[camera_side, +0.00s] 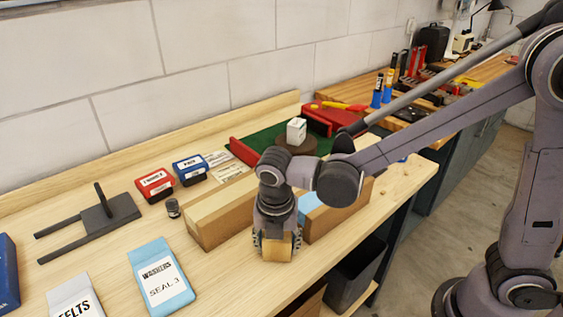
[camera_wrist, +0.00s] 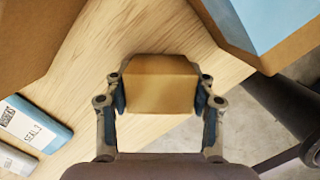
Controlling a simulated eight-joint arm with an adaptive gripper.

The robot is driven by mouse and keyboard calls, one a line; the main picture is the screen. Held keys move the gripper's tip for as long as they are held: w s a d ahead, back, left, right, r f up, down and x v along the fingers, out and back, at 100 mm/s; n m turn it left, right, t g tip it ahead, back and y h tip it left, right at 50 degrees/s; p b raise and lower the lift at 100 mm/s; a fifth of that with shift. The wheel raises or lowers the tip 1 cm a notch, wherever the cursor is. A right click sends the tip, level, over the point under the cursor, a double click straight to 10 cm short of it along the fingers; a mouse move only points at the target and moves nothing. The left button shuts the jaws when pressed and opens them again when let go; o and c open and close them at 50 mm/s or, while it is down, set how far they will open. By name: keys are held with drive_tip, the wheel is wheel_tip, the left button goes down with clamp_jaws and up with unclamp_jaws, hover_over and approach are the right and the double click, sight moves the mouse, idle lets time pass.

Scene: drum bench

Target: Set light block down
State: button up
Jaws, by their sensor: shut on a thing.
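My gripper (camera_side: 277,243) points down over the front part of the wooden bench. It is shut on a tan block, taken here as the light block (camera_side: 279,250). In the wrist view the block (camera_wrist: 160,85) sits squarely between the two fingers of my gripper (camera_wrist: 161,95), its top face and one side showing. The bench top (camera_wrist: 110,50) shows around it. The block's underside is hidden, so I cannot tell whether it touches the bench.
A cardboard box (camera_side: 222,212) stands behind my gripper, and a box with blue inside (camera_side: 312,203) to its right. A blue seals packet (camera_side: 160,279) lies left. The bench's front edge is close. A white cube (camera_side: 296,131) stands on a round brown base further back.

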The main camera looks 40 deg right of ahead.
sight(277, 242)
drive_tip(key=shift+f, duration=0.1)
drive_tip(key=o, duration=1.2)
drive_tip(key=r, duration=0.4)
drive_tip(key=s+r, duration=0.1)
drive_tip(key=r, duration=0.3)
drive_tip(key=a+r, duration=0.1)
drive_tip(key=r, duration=0.3)
drive_tip(key=shift+s+a, duration=0.1)
drive_tip(key=shift+s, duration=0.05)
drive_tip(key=shift+d+r+m, duration=0.1)
drive_tip(key=shift+d+m, duration=0.15)
drive_tip(key=shift+m, duration=0.05)
drive_tip(key=shift+s+d+f+m+t+y, duration=0.2)
drive_tip(key=shift+s+d+f+m+t, duration=0.55)
drive_tip(key=shift+d+m, duration=2.95)
drive_tip(key=shift+s+d+f+m+t+y, duration=0.2)
drive_tip(key=shift+s+d+m+t, duration=1.5)
drive_tip(key=shift+m, duration=3.4)
drive_tip(key=shift+s+d+f+m+t+y, duration=0.2)
drive_tip(key=shift+d+f+m+t, duration=0.35)
drive_tip(key=shift+d+m, duration=3.4)
